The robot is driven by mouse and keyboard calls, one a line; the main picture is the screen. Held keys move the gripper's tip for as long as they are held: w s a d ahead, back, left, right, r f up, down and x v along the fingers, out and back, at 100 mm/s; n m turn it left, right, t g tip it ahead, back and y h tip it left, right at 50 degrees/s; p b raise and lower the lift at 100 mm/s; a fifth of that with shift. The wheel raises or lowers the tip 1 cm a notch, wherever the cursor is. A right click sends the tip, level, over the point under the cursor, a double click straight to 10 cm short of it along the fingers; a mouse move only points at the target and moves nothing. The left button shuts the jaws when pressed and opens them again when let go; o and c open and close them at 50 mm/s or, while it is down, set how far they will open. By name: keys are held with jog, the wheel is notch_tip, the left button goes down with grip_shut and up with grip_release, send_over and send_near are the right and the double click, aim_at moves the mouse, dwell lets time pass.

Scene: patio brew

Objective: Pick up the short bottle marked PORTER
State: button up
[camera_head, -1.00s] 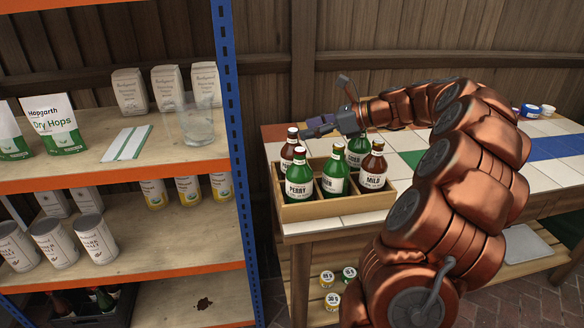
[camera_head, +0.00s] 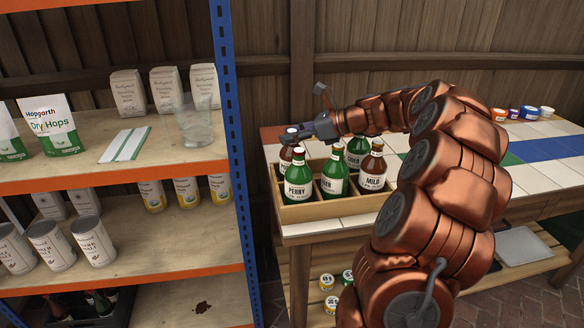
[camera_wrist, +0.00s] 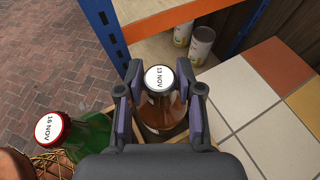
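A brown bottle with a white cap (camera_wrist: 160,79) stands upright in the rear left of a wooden crate (camera_head: 325,213). In the head view this bottle (camera_head: 287,157) is partly hidden and I cannot read its label; its cap shows a date ending in NOV. My gripper (camera_wrist: 160,88) has one finger on each side of its top, with narrow gaps beside the cap. In the head view my gripper (camera_head: 303,133) is at the bottle's top. No PORTER marking is readable.
The crate also holds a green PERRY bottle (camera_head: 298,183), another green bottle (camera_head: 333,180), a brown MILD bottle (camera_head: 372,174) and a rear green bottle (camera_head: 357,150). A shelf with a blue post (camera_head: 231,120) stands close left. Tiled tabletop (camera_head: 540,170) extends right.

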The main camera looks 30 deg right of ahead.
grip_shut()
dwell(0.5)
